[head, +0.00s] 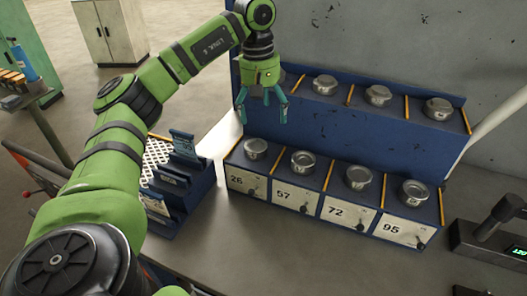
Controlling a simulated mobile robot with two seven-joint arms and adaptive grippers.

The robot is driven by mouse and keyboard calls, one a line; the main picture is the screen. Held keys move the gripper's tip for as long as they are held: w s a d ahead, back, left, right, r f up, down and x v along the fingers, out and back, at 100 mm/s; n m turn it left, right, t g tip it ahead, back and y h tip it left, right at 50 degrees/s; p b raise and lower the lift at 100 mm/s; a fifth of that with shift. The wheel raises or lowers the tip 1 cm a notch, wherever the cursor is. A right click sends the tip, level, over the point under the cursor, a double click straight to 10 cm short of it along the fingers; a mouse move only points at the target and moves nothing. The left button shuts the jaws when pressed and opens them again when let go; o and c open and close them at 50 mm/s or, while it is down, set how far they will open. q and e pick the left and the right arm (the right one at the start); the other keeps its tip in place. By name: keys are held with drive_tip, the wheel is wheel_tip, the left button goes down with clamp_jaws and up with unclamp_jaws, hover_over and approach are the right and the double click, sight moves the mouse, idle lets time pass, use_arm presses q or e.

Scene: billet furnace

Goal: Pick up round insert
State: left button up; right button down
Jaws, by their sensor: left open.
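Round metal inserts sit in a blue two-step rack (300,215). The lower row has one insert in each bay: above label 26 (255,149), label 57 (302,161), label 72 (358,177) and label 95 (413,192). The upper row shows inserts at its left (325,84), middle (378,95) and right (438,108). The upper row's far left bay is partly hidden behind my left gripper (263,113). That gripper is open, empty and pointing down, with its teal fingers spread above and behind the insert of bay 26. My right gripper is out of view.
A blue stand with slots (185,200) is left of the rack. A black device with a green display (490,240) stands at the right edge. The grey bench top (290,255) is clear in front of the rack. A grey wall (400,45) rises behind.

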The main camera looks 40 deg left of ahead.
use_arm(q)
drive_tip(key=a, duration=0.2)
drive_tip(key=b, duration=0.2)
hover_over(256, 147)
drive_tip(key=shift+g+y, duration=0.3)
drive_tip(key=shift+y, duration=0.1)
drive_tip(key=f, duration=0.5)
drive_tip(key=shift+s+a+f, duration=0.1)
drive_tip(key=shift+a+f, duration=0.15)
drive_tip(key=shift+f, duration=0.45)
drive_tip(key=f+p, duration=0.1)
drive_tip(key=f, duration=0.1)
drive_tip(key=f+p, duration=0.1)
drive_tip(key=f, duration=0.1)
drive_tip(key=shift+d+f, duration=0.2)
drive_tip(key=shift+f, duration=0.45)
drive_tip(key=c, duration=1.7)
drive_tip(key=shift+r, duration=0.1)
drive_tip(key=shift+c, duration=0.4)
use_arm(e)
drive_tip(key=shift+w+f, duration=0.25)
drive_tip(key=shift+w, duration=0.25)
